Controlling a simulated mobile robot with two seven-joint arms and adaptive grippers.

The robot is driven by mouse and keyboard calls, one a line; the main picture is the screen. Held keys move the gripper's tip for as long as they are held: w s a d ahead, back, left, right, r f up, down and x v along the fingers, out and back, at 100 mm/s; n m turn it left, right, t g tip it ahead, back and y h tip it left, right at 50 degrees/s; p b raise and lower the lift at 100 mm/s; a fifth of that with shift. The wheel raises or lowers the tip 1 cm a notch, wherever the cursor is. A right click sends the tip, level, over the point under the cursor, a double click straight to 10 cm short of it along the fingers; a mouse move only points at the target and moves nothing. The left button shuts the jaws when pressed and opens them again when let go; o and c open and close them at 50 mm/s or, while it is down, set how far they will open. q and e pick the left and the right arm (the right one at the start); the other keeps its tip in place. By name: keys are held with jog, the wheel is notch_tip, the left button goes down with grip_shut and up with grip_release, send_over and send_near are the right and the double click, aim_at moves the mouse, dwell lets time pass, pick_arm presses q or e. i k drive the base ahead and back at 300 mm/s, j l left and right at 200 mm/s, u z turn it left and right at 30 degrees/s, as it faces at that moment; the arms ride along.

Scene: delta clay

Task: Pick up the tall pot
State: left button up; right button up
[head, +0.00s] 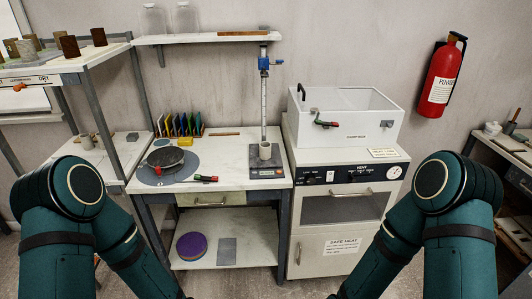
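No pot clearly stands out as the tall one. On the upper left shelf (70,65) stand small pots: a dark brown one (70,46), a second brown one (99,37) and several paler ones behind and to the left. Neither gripper is visible, and nothing held can be seen.
The white bench (235,177) holds a dark round wheel (166,157), a red-and-black tool (206,179) and a rack of coloured cards (180,124). A kiln cabinet (340,205) with a white basin (343,118) stands to its right. A fire extinguisher (441,76) hangs on the wall.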

aim_at(265, 151)
jog(key=i+j+z, duration=0.1)
jog(key=z, duration=0.35)
jog(key=j+z, duration=0.1)
jog(key=z, duration=0.35)
jog(key=i+j+z, duration=0.15)
jog(key=z, duration=0.3)
jog(key=j+z, duration=0.25)
jog(key=j, duration=0.2)
jog(key=i+j+z, duration=0.1)
jog(key=j+z, duration=0.15)
jog(key=j, duration=0.25)
